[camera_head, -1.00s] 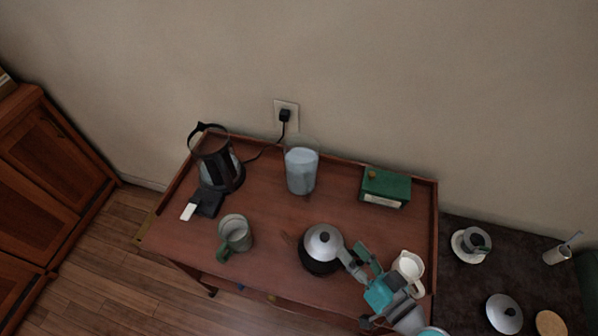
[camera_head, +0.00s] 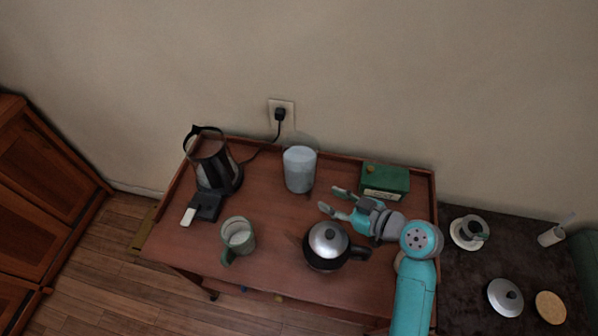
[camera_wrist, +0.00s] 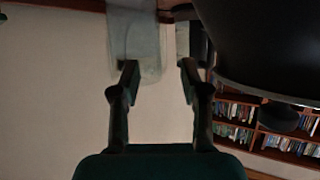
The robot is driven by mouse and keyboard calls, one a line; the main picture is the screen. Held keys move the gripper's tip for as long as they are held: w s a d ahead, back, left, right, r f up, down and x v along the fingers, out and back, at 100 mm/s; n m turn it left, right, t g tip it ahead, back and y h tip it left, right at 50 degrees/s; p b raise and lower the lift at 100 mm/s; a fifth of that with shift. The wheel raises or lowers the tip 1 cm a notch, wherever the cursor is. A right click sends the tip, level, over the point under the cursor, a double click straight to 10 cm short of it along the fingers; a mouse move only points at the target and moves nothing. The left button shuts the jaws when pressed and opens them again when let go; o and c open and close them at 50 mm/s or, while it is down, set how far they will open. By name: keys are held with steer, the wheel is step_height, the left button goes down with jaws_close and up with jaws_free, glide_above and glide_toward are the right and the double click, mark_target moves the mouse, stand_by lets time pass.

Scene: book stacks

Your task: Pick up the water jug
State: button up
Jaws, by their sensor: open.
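The water jug (camera_head: 299,170) is a clear vessel with pale bluish water, standing upright near the back edge of the wooden table. My gripper (camera_head: 335,200) is open and empty, to the right of the jug and a little nearer the front, with its fingers pointing left towards it. A gap shows between the fingertips and the jug. In the wrist view, the open fingers (camera_wrist: 158,78) show in front of a translucent shape (camera_wrist: 146,45) that looks like the jug. I cannot tell which way its handle faces.
A dark kettle with a silver lid (camera_head: 326,245) stands close in front of my gripper. A green box (camera_head: 384,181) lies behind it. A glass coffee pot (camera_head: 212,165) and a green-handled mug (camera_head: 238,236) are at the left. The table between mug and jug is clear.

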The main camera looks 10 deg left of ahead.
mark_target(302, 173)
steer(key=x, duration=0.7)
steer(key=shift+s, duration=0.1)
jaws_close()
steer(key=shift+r, duration=0.1)
